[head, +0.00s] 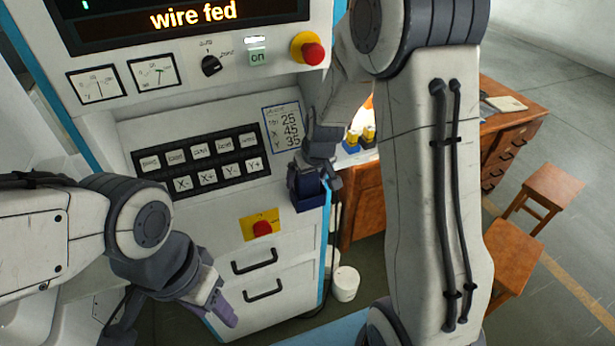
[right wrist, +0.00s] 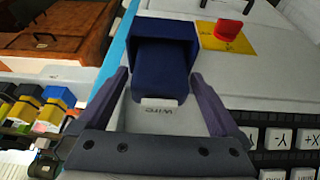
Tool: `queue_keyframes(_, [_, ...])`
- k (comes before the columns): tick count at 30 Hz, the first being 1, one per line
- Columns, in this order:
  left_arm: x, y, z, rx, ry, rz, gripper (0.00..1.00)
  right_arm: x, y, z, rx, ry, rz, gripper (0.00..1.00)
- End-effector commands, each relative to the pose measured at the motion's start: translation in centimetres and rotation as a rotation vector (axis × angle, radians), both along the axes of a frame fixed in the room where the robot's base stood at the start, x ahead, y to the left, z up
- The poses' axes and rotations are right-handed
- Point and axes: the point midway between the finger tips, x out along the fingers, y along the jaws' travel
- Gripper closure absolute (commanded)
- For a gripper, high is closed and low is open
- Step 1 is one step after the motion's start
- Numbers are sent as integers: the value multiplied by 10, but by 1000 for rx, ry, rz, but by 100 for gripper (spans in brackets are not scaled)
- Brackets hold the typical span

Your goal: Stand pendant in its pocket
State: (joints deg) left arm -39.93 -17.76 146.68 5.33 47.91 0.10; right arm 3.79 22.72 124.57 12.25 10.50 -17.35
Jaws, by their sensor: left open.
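The blue pocket (head: 309,201) is fixed to the front of the machine's white cabinet. It is larger in the right wrist view (right wrist: 168,29), with a white "wire" label (right wrist: 160,104) at its edge. A darker navy shape (right wrist: 161,70) shows inside it; I cannot tell whether this is the pendant or the pocket's inner wall. My right gripper (head: 314,184) is at the pocket, its fingers apart on either side of the navy shape with gaps in the wrist view. My left gripper (head: 218,303) is open and empty, low in front of the cabinet drawers.
A red stop knob on a yellow plate (head: 261,228) sits just left of the pocket, below the button panel (head: 199,161). A black cable hangs beside the cabinet towards a white bucket (head: 345,284). A wooden desk (head: 365,205) and stools (head: 552,190) stand right.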

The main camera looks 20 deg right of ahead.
Motion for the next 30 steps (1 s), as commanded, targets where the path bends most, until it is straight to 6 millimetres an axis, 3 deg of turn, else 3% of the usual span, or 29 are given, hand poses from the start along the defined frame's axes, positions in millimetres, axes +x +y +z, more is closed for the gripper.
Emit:
queue_keyframes(8, [0, 0, 3, 0, 0, 0, 49, -4, 0, 16, 1, -4, 1, 0])
queue_keyframes(21, [0, 0, -4, 0, 0, 0, 49, -38, -2, 97, -1, -5, 0, 0])
queue_keyframes(30, [0, 0, -5, 0, 0, 0, 49, -47, -1, 114, 1, 1, 1, 0])
